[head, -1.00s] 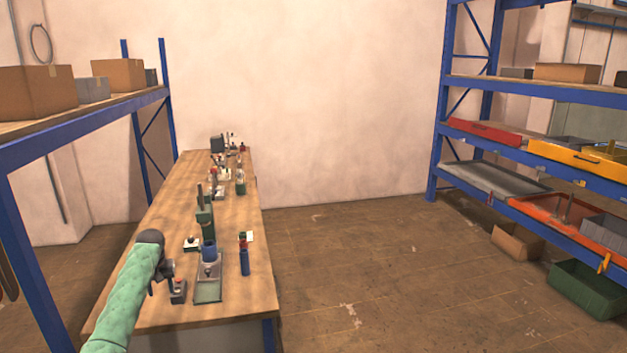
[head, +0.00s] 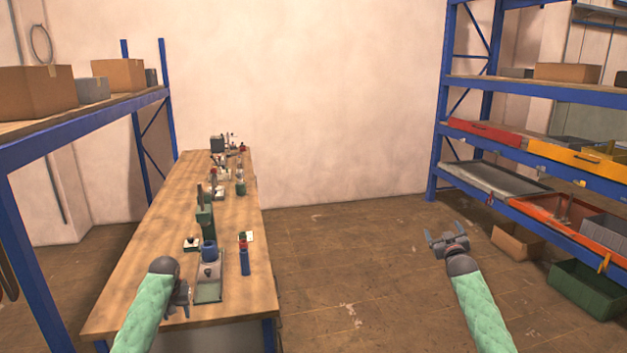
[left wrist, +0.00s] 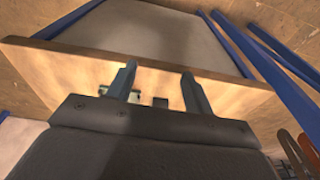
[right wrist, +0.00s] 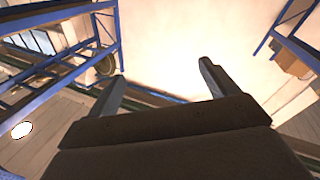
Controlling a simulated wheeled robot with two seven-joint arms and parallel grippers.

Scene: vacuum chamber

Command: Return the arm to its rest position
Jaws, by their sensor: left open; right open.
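My left gripper (head: 180,298) is over the near part of the wooden workbench (head: 160,240) in the head view, at the left of the blue and grey device (head: 209,262). In the left wrist view its two fingers (left wrist: 156,82) are apart with nothing held between them, and the bench top shows beyond them. My right gripper (head: 445,236) is raised over open floor at the right in the head view. Its fingers are spread and empty, and in the right wrist view they (right wrist: 163,72) frame the pale wall. My left gripper partly hides the near bench top.
Bottles and small devices stand along the bench, with a dark blue bottle (head: 245,258) near its right edge. A blue shelf rack with trays and bins stands at the right, including a green bin (head: 588,288). Another rack (head: 80,120) stands at the left. The floor (head: 345,260) between is clear.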

